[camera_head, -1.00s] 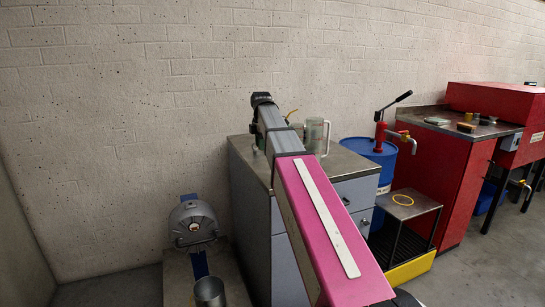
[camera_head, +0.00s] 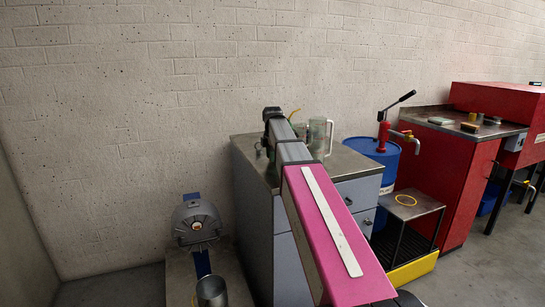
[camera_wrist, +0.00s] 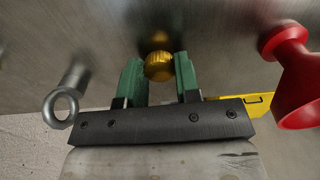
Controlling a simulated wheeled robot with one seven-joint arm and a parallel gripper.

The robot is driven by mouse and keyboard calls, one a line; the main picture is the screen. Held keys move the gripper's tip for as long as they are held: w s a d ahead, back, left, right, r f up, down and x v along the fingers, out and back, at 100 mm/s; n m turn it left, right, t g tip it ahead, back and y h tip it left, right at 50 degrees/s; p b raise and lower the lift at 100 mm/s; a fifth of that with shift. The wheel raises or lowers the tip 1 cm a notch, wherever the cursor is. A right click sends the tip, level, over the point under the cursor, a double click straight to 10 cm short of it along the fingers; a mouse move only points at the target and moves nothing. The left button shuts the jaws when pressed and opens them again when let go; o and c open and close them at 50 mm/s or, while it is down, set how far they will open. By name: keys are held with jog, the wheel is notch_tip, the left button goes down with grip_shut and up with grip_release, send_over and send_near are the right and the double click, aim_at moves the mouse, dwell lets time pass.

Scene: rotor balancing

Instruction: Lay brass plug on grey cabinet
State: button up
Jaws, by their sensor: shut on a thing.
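The brass plug (camera_wrist: 159,66), round and gold with a ribbed edge, is between the green fingertips of my gripper (camera_wrist: 159,76) in the wrist view. My gripper is shut on it. A metal surface (camera_wrist: 220,50) lies close beyond the plug and carries its blurred reflection; whether they touch I cannot tell.
In the wrist view a metal eye bolt (camera_wrist: 61,107) is left of my gripper, and a red flared object (camera_wrist: 298,80) is to the right. A clear jug (camera_head: 320,138) stands on the cabinet. A blue drum (camera_head: 372,152) and red bench (camera_head: 440,185) are at right.

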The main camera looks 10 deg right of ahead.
jog(key=shift+f, duration=0.15)
jog(key=o, duration=0.9)
notch_tip(320, 180, up, 12)
jog(key=shift+r, duration=0.2)
